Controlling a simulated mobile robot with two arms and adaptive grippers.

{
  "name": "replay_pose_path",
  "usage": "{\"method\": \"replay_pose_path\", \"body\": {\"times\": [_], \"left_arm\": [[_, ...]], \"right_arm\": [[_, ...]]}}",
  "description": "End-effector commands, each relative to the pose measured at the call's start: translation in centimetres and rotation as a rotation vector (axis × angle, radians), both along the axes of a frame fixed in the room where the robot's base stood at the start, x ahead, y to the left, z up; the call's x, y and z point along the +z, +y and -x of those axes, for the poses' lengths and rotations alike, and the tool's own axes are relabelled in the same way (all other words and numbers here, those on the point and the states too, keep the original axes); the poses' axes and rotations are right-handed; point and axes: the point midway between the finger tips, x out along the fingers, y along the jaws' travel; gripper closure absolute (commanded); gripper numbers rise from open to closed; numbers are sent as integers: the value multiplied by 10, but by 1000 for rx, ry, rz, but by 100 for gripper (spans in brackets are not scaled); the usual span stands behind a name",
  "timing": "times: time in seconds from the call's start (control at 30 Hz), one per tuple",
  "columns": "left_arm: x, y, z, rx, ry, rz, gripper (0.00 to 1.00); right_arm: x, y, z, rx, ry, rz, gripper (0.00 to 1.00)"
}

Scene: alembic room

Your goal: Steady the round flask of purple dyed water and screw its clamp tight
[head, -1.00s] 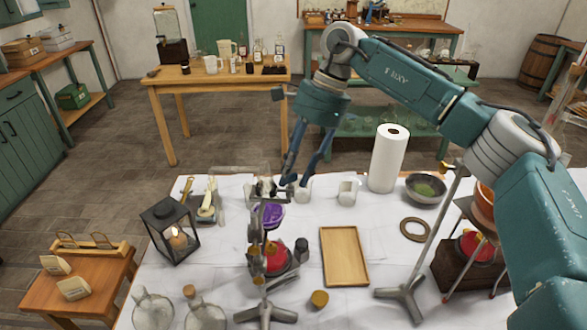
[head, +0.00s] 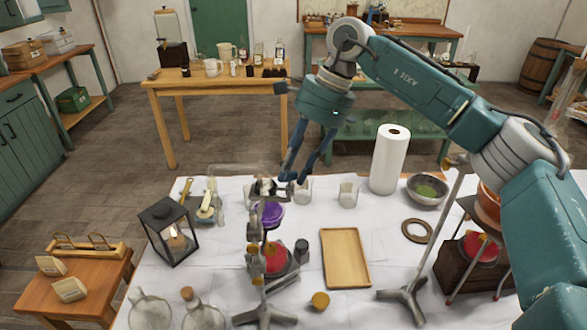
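The round flask of purple dyed water (head: 270,213) is in the middle of the white-covered table, held at the upper part of a metal stand (head: 264,314). Clamp parts on the stand's rod partly hide it, and its clamp screw is too small to make out. My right gripper (head: 295,179) points down behind and slightly right of the flask, higher in the picture. Its two dark blue fingers are apart with nothing visible between them, and it appears clear of the flask. My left gripper is not in view.
A red flask (head: 275,260) sits low at the same stand. A lantern (head: 171,232) stands left, and a wooden tray (head: 345,258) lies right. Glass beakers (head: 348,193) and a paper roll (head: 390,160) stand behind. Another stand (head: 403,300) is at the right front.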

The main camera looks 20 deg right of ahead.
Motion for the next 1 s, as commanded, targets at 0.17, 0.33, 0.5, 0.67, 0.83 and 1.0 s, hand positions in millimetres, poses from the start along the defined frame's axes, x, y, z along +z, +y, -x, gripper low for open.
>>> {"method": "replay_pose_path", "body": {"times": [0.17, 0.33, 0.5, 0.67, 0.83, 1.0], "left_arm": [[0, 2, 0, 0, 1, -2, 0], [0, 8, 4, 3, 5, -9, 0], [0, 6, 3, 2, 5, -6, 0], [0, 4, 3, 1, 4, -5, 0], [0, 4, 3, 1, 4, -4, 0], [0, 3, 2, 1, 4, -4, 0]], "right_arm": [[0, 0, 0, 2, 0, 0, 65], [1, 0, 0, 2, 0, 0, 65], [20, -7, 0, 1, -3, -2, 65], [52, -20, 0, 0, -3, -3, 65], [84, -34, 1, -1, -2, -2, 65], [104, -42, 1, 1, -1, -2, 65]]}}
